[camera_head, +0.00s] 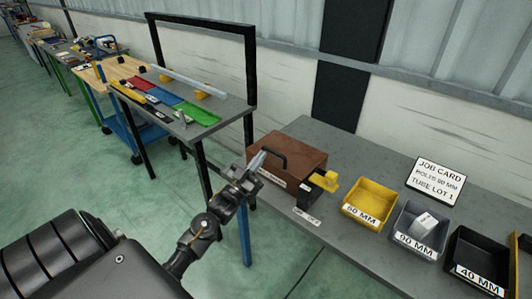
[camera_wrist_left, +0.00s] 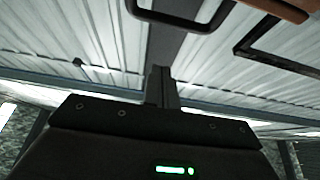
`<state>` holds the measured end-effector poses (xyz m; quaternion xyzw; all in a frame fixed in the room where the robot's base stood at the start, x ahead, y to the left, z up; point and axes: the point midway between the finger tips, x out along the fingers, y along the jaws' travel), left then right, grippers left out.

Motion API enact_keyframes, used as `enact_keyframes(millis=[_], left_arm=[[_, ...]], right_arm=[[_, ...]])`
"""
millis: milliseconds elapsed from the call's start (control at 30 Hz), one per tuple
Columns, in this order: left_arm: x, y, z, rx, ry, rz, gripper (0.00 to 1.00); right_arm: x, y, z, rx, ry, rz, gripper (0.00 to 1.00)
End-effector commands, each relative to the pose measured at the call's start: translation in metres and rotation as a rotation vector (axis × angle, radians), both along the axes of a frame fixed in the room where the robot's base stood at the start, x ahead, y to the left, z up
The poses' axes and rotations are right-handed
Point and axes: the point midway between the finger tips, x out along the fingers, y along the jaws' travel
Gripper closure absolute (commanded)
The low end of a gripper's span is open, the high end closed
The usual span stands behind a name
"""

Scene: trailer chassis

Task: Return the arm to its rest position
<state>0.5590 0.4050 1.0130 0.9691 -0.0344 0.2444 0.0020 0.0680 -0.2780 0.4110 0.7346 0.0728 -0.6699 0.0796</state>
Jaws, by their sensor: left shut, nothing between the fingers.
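My left arm comes in from the lower left in the head view. Its left gripper (camera_head: 256,163) is shut and empty, with the fingers pointing up in front of a brown box with a black handle (camera_head: 290,159). I cannot tell whether it touches the box. In the left wrist view the shut fingers (camera_wrist_left: 161,88) stand up from the dark gripper body, against the corrugated wall. The box's handle (camera_wrist_left: 180,12) shows at the top of that view. My right gripper is not in view.
The grey bench (camera_head: 380,245) carries a yellow bin (camera_head: 369,201), a grey bin (camera_head: 420,228), a black bin (camera_head: 480,258) and a job card sign (camera_head: 436,180). A yellow fitting (camera_head: 325,181) sits beside the box. Another table (camera_head: 225,105) with coloured trays stands at back left. Green floor lies open at left.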

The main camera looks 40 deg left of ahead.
Motion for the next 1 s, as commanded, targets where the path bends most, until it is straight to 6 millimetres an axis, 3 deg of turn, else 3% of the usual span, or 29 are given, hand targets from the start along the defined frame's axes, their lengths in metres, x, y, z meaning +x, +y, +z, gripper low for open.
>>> enact_keyframes(millis=[100,333,833,1000], left_arm=[[-0.02,0.001,-0.017,0.001,0.002,-0.001,1.0],[-0.042,0.003,-0.026,0.001,-0.002,0.0,1.0],[-0.046,0.002,-0.028,0.0,0.007,0.002,1.0],[-0.048,-0.015,-0.054,0.003,0.171,0.029,1.0]], right_arm=[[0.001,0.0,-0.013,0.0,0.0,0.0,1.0],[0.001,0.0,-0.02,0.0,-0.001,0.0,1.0],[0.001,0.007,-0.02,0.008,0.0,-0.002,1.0],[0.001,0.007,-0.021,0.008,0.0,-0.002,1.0]])
